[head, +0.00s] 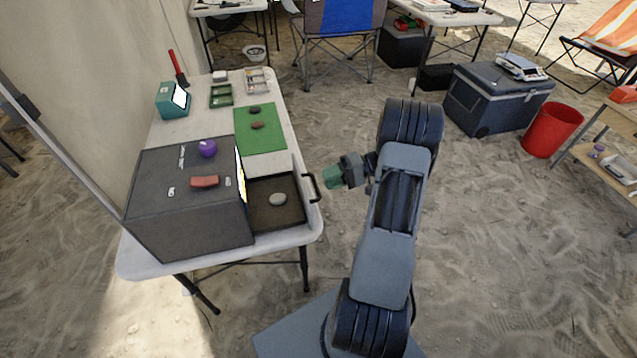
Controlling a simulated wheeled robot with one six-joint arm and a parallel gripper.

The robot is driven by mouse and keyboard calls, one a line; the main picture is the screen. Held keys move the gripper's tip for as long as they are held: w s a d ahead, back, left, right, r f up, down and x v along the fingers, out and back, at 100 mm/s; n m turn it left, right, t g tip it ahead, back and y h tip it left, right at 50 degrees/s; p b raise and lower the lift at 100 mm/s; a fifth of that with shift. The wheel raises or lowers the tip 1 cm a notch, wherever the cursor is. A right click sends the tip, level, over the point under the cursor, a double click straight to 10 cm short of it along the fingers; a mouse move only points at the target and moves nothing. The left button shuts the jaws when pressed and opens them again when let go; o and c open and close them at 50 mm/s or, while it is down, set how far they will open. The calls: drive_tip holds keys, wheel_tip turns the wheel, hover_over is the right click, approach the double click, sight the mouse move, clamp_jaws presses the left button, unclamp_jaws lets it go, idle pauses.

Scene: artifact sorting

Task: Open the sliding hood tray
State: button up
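The grey hood (190,212) is a box on the near end of the white table. Its tray (264,224) is dark with a brown inside and sticks out from the hood's right side, with a pale round stone (278,199) lying in it. A dark handle (313,186) is on the tray's outer front panel. My gripper (333,177) has a green end and is just right of the handle, seemingly apart from it. Whether its fingers are open or shut is too small to tell.
On the hood lie a purple ball (208,148) and a red block (204,182). A camp chair (340,35), a cooler (495,97) and a red bin (551,130) stand farther off. Sand between is clear.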

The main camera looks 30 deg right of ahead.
drive_tip(key=v, duration=0.9)
idle(0.4)
wheel_tip(320, 180, down, 5)
drive_tip(key=s+m+g+h, duration=0.1)
drive_tip(key=s+m+h, duration=0.1)
drive_tip(key=m, duration=0.2)
drive_tip(key=s+a+r+m+g+h+p, duration=0.1)
drive_tip(key=s+a+r+g+h+p, duration=0.1)
drive_tip(key=s+a+r+g+h, duration=0.25)
drive_tip(key=s+a+r+n+t+h+p, duration=0.1)
drive_tip(key=a+r+n+h+p, duration=0.3)
drive_tip(key=a+r, duration=0.6)
drive_tip(key=s+a+r+n+t+h+p, duration=0.2)
drive_tip(key=a+r+n+t+h+p, duration=0.2)
drive_tip(key=a+r, duration=0.6)
drive_tip(key=shift+s+a+r, duration=0.2)
drive_tip(key=shift+a+r, duration=0.2)
drive_tip(key=shift+r, duration=0.3)
